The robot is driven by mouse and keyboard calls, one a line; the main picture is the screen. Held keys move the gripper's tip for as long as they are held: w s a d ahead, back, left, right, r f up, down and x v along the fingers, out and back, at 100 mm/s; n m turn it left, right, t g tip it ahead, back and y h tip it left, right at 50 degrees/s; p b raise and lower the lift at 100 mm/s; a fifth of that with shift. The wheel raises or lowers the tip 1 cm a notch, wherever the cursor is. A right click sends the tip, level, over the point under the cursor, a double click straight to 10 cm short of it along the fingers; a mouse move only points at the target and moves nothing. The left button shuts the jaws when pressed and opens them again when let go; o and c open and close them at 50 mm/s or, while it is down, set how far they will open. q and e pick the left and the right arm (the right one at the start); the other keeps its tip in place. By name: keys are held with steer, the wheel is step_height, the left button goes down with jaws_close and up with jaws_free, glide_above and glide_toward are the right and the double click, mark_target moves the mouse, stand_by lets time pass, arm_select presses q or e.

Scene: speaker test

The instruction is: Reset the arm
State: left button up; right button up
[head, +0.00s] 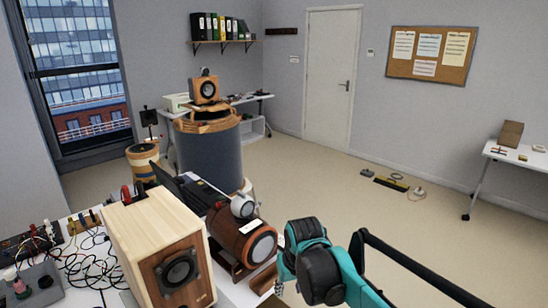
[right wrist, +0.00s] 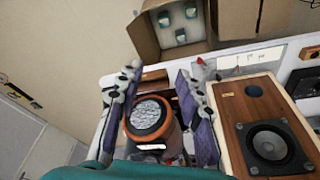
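In the right wrist view my right gripper (right wrist: 158,72) shows two spread fingers with nothing clasped. The brown cylindrical speaker (head: 232,237) lies on its stand on the table, to the left of my arm. It also shows between and beyond the fingers in the right wrist view (right wrist: 147,122); the gap to it is hard to judge. My left gripper is not in view.
A large wooden speaker (head: 155,232) stands left of the cylinder. Tangled cables and a grey device (head: 35,283) lie at the table's left. An open cardboard box (right wrist: 235,18) is at the top of the right wrist view. Floor (head: 345,195) toward the door is mostly clear.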

steer(key=s+d+f+m+t, duration=0.3)
steer(key=s+d+t, duration=0.1)
steer(key=s+d, duration=0.9)
steer(key=s, duration=0.4)
steer(key=shift+d+h, duration=0.4)
